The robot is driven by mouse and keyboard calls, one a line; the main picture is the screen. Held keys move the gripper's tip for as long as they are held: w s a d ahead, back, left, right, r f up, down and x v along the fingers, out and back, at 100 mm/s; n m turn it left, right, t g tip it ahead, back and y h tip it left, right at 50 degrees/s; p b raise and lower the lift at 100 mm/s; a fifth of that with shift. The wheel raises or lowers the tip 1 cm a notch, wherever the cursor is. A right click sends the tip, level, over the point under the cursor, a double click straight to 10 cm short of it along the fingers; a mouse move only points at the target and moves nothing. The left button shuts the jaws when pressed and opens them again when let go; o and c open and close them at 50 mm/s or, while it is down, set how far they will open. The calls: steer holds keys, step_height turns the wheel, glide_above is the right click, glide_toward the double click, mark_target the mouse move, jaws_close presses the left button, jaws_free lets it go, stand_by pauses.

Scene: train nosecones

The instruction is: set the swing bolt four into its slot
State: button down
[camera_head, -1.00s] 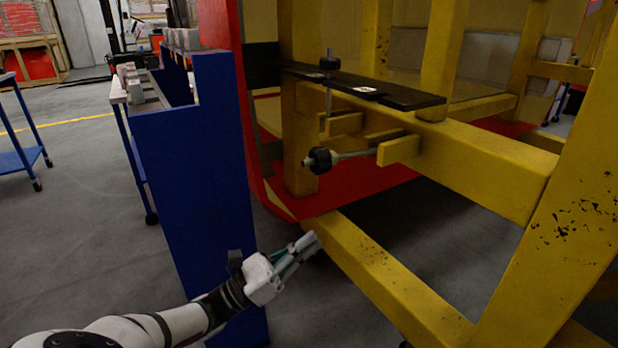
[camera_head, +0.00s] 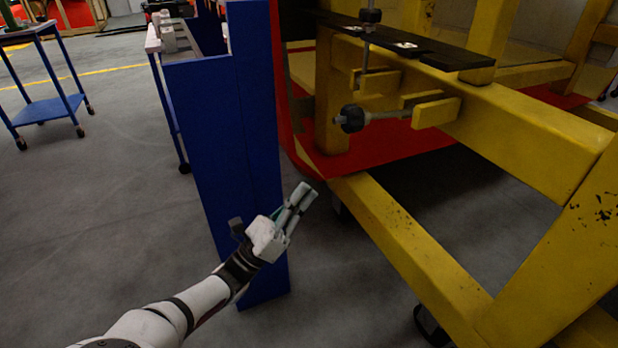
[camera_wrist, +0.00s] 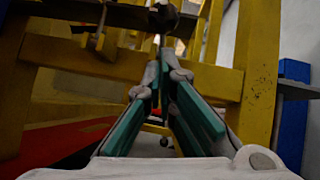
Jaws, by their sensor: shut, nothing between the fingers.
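A swing bolt with a black knob (camera_head: 350,118) sticks out nearly level from between yellow lugs (camera_head: 436,112) on the yellow frame, out of its slot. A second bolt (camera_head: 366,52) stands upright at the black slotted plate (camera_head: 440,52), its knob above the plate. No number shows on either bolt. My gripper (camera_head: 305,193) is below and left of the level bolt, apart from it and empty, with its fingers pointing up and right. In the wrist view, the fingers (camera_wrist: 166,62) come together, with a dark knob (camera_wrist: 163,14) beyond the tips.
A blue panel (camera_head: 225,150) stands upright just behind and left of my gripper. A lower yellow beam (camera_head: 410,245) runs to the right of my gripper. A blue cart (camera_head: 48,105) stands at the far left.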

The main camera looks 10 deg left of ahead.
mark_target(343, 126)
steer(key=b+x, duration=0.1)
steer(key=x, duration=0.2)
steer(key=r+b+x, duration=0.1)
steer(key=x, duration=0.3)
steer(key=a+b+x, duration=0.1)
steer(key=x, duration=0.2)
steer(key=shift+s+r, duration=0.1)
steer(key=shift+r, duration=0.85)
steer(key=shift+r, duration=0.15)
